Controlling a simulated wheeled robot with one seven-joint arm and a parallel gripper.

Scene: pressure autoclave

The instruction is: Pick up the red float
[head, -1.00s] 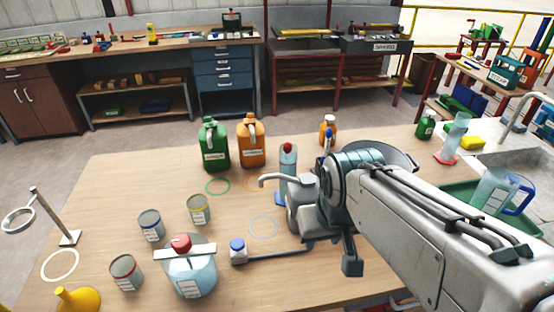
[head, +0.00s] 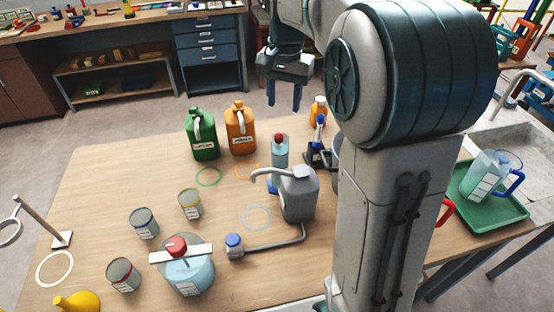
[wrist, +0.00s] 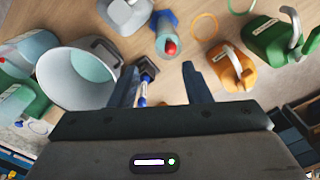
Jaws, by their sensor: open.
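A red rounded piece (head: 176,246), which looks like the float, sits at the top of a clear vessel of pale blue liquid (head: 188,277) at the front left of the table. A white bar (head: 197,252) crosses the vessel's top beside the red piece. My gripper (head: 284,94) is open and empty, high over the table's back part, far from that vessel. In the wrist view the open fingers (wrist: 160,72) point toward the table, with a red-topped blue bottle (wrist: 168,36) beyond them. The vessel with the red piece is not seen there.
Green (head: 202,134) and orange (head: 240,129) jugs stand at the table's back. Several small cans stand around the vessel.

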